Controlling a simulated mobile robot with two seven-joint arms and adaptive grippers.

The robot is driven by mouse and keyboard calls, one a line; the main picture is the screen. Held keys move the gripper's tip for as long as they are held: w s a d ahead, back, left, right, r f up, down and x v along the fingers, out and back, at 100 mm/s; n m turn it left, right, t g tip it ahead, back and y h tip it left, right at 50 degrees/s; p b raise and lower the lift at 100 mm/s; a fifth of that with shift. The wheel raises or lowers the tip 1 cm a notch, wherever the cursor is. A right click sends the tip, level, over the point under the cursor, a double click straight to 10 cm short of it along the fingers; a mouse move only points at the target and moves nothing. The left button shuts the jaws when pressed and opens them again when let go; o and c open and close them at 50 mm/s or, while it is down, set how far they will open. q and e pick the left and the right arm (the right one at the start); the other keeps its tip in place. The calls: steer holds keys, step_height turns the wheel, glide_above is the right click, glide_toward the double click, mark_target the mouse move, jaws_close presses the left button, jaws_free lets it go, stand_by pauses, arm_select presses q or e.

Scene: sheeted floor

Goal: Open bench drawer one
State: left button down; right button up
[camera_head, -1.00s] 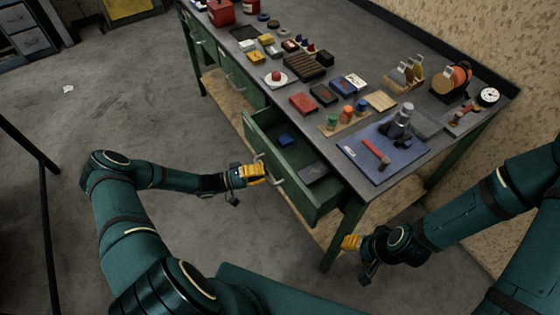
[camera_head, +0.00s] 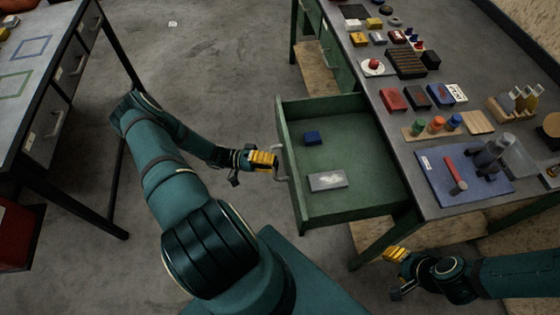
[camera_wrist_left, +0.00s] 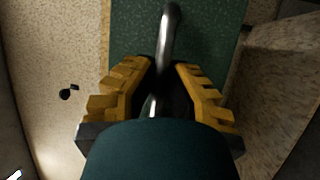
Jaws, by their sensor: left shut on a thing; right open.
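In the left wrist view the curved handle (camera_wrist_left: 169,35) runs between the yellow fingers (camera_wrist_left: 158,90), against the green drawer front (camera_wrist_left: 125,25). My right gripper (camera_head: 392,266) is open and empty, low beside the near bench leg.
The bench top (camera_head: 400,125) carries small boxes, a wooden tray of jars and a blue mat (camera_head: 435,190) with tools. Another table (camera_head: 60,70) with drawers stands at the left.

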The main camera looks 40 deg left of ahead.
stand_by(0.3)
arm_select(q)
steer(key=c, duration=1)
jaws_free()
steer(key=v, duration=1.2)
steer(key=shift+s+f, duration=0.1)
